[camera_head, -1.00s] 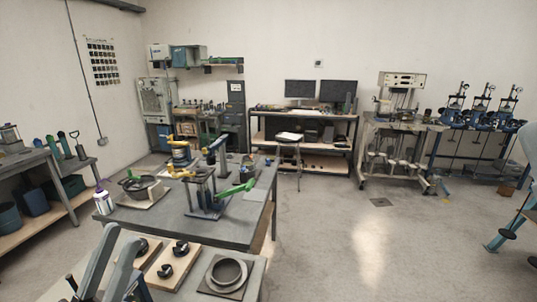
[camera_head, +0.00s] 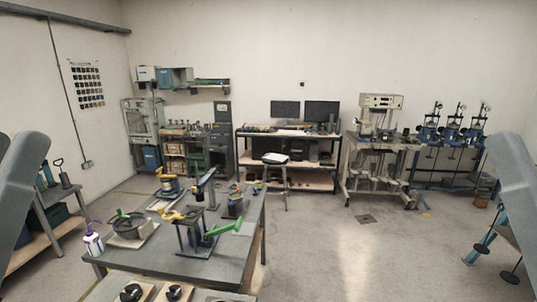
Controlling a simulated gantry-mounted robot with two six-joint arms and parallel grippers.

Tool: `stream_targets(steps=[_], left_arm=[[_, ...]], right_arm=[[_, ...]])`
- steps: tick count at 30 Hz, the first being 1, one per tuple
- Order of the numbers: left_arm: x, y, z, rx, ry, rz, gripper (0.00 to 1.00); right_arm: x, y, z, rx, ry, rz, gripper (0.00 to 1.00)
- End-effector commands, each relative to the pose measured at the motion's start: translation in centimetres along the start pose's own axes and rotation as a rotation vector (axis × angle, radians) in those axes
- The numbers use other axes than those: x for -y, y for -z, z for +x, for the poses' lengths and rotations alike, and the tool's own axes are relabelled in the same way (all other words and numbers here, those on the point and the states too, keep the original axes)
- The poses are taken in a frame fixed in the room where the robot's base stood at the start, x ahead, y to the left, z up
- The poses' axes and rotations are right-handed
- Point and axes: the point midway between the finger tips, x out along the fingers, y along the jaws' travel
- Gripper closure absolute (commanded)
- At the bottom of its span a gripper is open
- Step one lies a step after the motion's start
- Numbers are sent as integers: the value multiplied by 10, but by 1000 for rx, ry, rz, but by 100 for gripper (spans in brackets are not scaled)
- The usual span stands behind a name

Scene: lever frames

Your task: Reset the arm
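My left arm (camera_head: 18,185) shows as a grey link at the left edge of the head view. My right arm (camera_head: 518,185) shows as a grey link at the right edge. Both arms are raised at the sides, clear of the table. Neither gripper is in the picture, so their fingers are hidden from me.
A grey worktable (camera_head: 150,262) stands ahead, left of centre. It carries a lever frame with a green handle (camera_head: 224,228), a round pan fixture (camera_head: 128,226) and a white bottle (camera_head: 93,241). Benches line the back wall. The floor (camera_head: 350,260) right of the table is open.

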Motion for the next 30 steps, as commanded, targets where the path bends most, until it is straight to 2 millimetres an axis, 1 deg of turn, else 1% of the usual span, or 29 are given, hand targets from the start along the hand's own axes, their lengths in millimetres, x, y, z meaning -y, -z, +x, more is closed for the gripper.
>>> stream_targets(steps=[1, 3, 6, 9, 13, 30], left_arm=[[0, 36, 39, 0, 0, 0, 68], [1, 58, 64, 0, 1, 0, 68], [1, 84, 92, 0, 1, 0, 68], [1, 100, 109, 1, 1, 0, 68], [1, 107, 116, 1, 1, 0, 68], [1, 104, 114, 0, 1, 0, 68]], right_arm=[[0, 36, 39, 0, 0, 0, 50], [0, 59, 64, 0, 0, 0, 50], [0, 85, 92, 0, 0, 0, 50], [0, 101, 109, 0, 0, 0, 50], [0, 107, 116, 0, 0, 0, 50], [0, 104, 114, 1, 0, 0, 50]])
